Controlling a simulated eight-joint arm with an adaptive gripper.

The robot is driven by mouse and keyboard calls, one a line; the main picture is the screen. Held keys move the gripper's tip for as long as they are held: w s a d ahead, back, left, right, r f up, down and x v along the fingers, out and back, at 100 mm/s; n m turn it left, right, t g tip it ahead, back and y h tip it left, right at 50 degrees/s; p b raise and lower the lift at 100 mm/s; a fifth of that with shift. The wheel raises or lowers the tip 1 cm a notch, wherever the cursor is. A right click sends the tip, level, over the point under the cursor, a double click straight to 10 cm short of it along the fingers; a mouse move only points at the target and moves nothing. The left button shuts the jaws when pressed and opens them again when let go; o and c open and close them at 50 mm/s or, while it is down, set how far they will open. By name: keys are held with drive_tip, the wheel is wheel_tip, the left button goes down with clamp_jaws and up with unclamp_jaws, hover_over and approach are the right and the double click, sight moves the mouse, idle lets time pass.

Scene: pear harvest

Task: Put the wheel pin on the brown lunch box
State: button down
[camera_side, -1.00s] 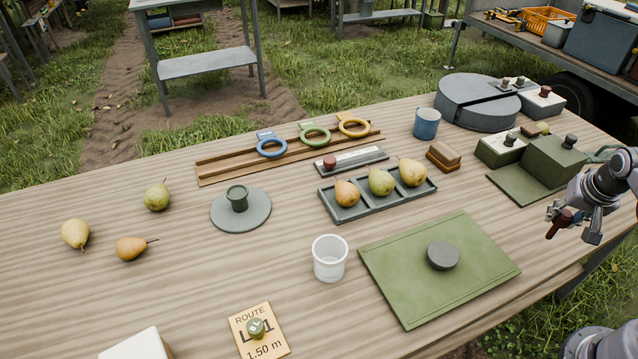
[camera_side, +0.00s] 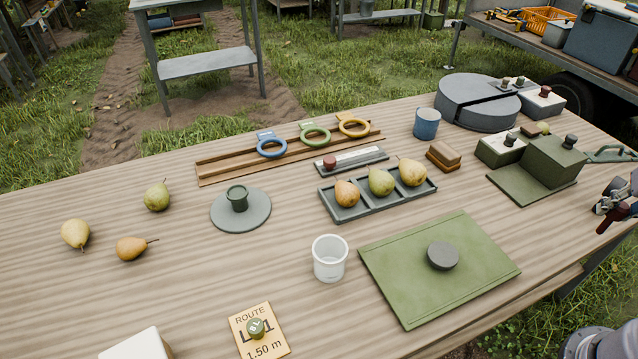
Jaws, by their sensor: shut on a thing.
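The wheel pin (camera_side: 612,219), a small dark red piece, is held in my gripper (camera_side: 615,205) at the right edge of the side view. My gripper is shut on it, above the table's right edge, and the fingers hide part of the pin. The brown lunch box (camera_side: 443,156) is a small brown box on the table behind the pear tray, well to the left of my gripper and farther back. Its top looks bare.
A green block with a knob (camera_side: 555,160) on a green base stands between the lunch box and my gripper. A blue cup (camera_side: 426,123) and a grey round case (camera_side: 478,101) stand behind the box. A grey tray (camera_side: 345,214) holds three pears. A green mat (camera_side: 395,290) lies in front.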

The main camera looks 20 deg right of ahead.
drive_tip(key=w+a+r+n+y, duration=0.1)
drive_tip(key=w+a+r+n, duration=0.2)
drive_tip(key=w, duration=0.4)
drive_tip(key=w+a+r+n+t+y, duration=0.1)
drive_tip(key=w+a+n, duration=0.2)
drive_tip(key=w+a, duration=0.3)
drive_tip(key=w+a+r+n+y, duration=0.1)
drive_tip(key=w+a+r+n, duration=0.15)
drive_tip(key=w, duration=0.55)
drive_tip(key=w+a+r+n+y, duration=0.1)
drive_tip(key=w+a+n, duration=0.4)
drive_tip(key=a, duration=0.7)
drive_tip(key=w+a+r+n+y, duration=0.25)
drive_tip(key=w+a, duration=0.35)
drive_tip(key=a, duration=0.6)
drive_tip(key=n+g+y, duration=0.1)
drive_tip(key=n+g, duration=0.3)
drive_tip(key=n, duration=0.7)
hover_over(150, 350)
drive_tip(key=shift+f, duration=6.55)
